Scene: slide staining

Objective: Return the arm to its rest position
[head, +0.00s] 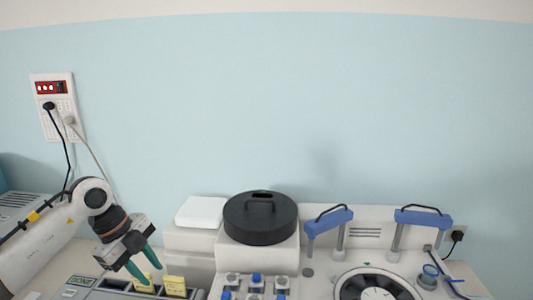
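My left gripper (141,268) comes in from the left on my white arm. Its green fingers point down and to the right, with a gap between them. They are above a grey rack (112,286) marked DONE, close to two yellow-topped pieces (174,284) in it. I see nothing held between the fingers. My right gripper is out of view.
A black round lid (260,217) rests on a white block at centre. A staining machine with blue handles (424,219) and a dark rotor (375,288) stands at right. Blue-capped vials (256,280) stand in front. A wall socket (56,106) has cables hanging near my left arm.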

